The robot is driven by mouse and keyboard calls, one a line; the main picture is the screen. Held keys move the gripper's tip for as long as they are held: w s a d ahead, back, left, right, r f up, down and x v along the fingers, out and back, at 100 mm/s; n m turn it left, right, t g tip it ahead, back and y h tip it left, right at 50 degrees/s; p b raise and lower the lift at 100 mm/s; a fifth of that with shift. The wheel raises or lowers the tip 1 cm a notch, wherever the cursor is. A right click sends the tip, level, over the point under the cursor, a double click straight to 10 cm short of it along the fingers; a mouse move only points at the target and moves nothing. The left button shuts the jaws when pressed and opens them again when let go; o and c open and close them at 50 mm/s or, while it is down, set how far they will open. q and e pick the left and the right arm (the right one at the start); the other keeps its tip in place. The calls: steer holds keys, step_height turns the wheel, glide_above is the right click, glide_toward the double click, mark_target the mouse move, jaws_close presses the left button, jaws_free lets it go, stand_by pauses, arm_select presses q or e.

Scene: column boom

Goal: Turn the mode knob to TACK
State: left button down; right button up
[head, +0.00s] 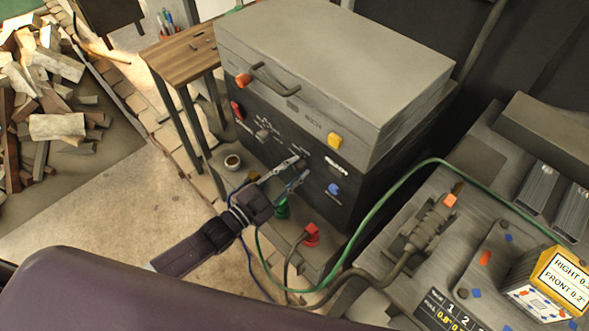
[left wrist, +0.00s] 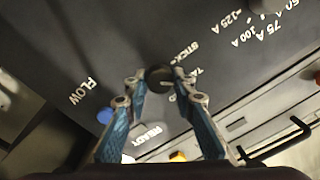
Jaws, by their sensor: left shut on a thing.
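The welding machine (head: 330,85) is a grey box with a dark front panel. The mode knob (left wrist: 158,72) is small, round and dark on that panel, beside the printed STICK label (left wrist: 187,50) and a label starting "TA" that is partly covered. My left gripper (left wrist: 160,82) has its fingertips on both sides of the knob and is shut on it; the head view shows this gripper (head: 297,170) reaching the panel from the lower left. The knob's pointer cannot be made out, so its setting is unclear. My right gripper is not in view.
Green and red connectors (head: 311,236) sit low in front, with a green hose (head: 390,193) looping right. A cup (head: 232,162) and wooden side table (head: 180,55) stand left.

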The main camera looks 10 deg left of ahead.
arm_select(q)
steer(key=c, duration=1.6)
jaws_free()
steer(key=v, duration=1.2)
